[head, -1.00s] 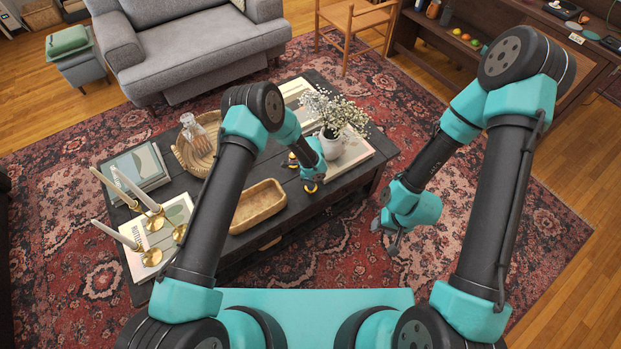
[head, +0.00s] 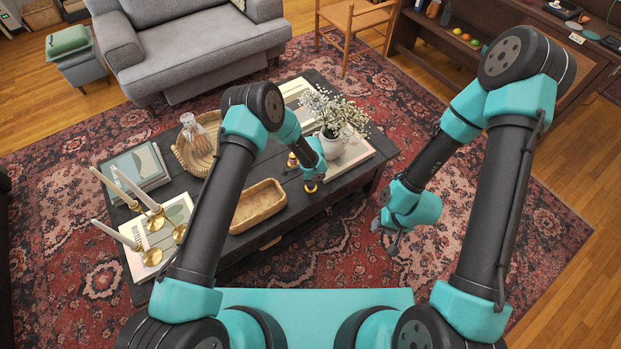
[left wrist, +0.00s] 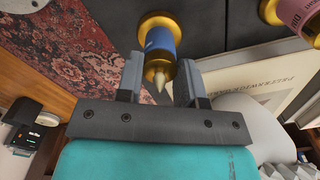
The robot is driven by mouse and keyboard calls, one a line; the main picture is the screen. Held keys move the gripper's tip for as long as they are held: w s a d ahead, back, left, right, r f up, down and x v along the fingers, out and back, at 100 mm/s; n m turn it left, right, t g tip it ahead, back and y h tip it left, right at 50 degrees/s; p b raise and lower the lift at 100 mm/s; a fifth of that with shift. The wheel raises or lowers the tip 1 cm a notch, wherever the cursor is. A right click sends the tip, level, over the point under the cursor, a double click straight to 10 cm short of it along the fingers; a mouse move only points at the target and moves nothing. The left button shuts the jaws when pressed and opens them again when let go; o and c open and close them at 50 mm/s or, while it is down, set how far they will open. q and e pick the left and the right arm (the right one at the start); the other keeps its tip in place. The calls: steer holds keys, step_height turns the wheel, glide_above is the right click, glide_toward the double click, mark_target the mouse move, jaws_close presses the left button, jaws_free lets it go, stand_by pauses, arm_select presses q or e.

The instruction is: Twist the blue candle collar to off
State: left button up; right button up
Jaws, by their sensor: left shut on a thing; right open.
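The blue candle collar (left wrist: 160,38) shows in the left wrist view, with gold parts above and below it and a pale pointed tip toward the camera. My left gripper (left wrist: 161,82) has a finger on each side of it and is shut on it. In the head view, the gold base (head: 310,187) shows below my left gripper (head: 311,177), and the blue part is mostly hidden. A pink collar (left wrist: 298,12) on a second gold piece stands beside it, apart from the fingers. My right gripper (head: 388,238) is open and empty over the rug.
The dark coffee table (head: 285,230) holds a wooden tray (head: 258,206), brass candlesticks (head: 152,257) with candles, a woven basket (head: 190,158) and a white flower vase (head: 332,147) close to my left gripper. The rug (head: 330,250) in front is clear.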

arm_select(q)
steer(key=o, duration=0.9)
steer(key=shift+o, duration=0.2)
step_height(320, 180, up, 18)
steer(key=shift+f, duration=0.25)
steer(key=s+a+f+n+h, duration=0.1)
steer(key=s+a+n+h, duration=0.1)
steer(key=s+a+n, duration=0.7)
steer(key=s+a+f+n+h, duration=0.1)
steer(key=s+a+f+n, duration=0.1)
steer(key=s+a+n, duration=0.8)
steer(key=s+a, duration=0.3)
steer(key=s, duration=0.4)
steer(key=shift+s+a+t+h, duration=0.2)
steer(key=shift+s+t+h, duration=0.1)
steer(key=shift+t+h, duration=0.1)
